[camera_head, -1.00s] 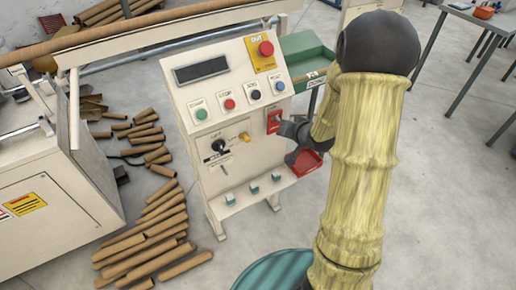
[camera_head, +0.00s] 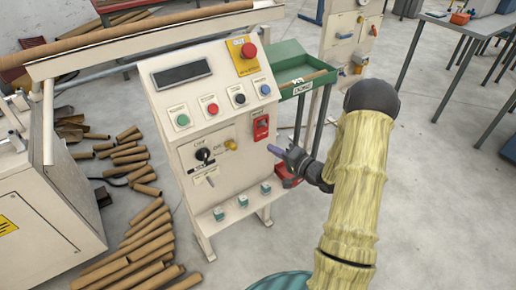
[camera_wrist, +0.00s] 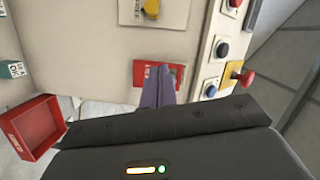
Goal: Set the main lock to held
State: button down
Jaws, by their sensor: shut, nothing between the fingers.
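A red plate (camera_head: 261,127) with a small dark part on it is on the right of the cream console's front; I take it for the main lock, but its label is too small to read. My gripper (camera_head: 272,149) is shut and empty, its purplish fingers just below and in front of the plate, apart from it in the head view. In the wrist view the shut fingers (camera_wrist: 167,72) overlap the red plate (camera_wrist: 146,76) and hide part of it. I cannot tell which setting it is in.
A black selector (camera_head: 204,155) and a yellow knob (camera_head: 230,144) sit left of the plate. Push buttons and a red emergency button (camera_head: 249,50) are above. A red tray (camera_wrist: 35,125) is below, a green tray (camera_head: 300,62) behind. Cardboard tubes (camera_head: 130,155) cover the floor at left.

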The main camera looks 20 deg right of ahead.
aim_at(231, 146)
jog(key=w+a, duration=0.2)
jog(key=w+a+f, duration=0.1)
jog(key=w+a, duration=0.4)
jog(key=shift+w+a+f, duration=0.15)
jog(key=shift+a+f, duration=0.1)
jog(key=shift+f, duration=0.05)
jog(key=shift+s+a+f, duration=0.2)
jog(key=shift+a, duration=0.35)
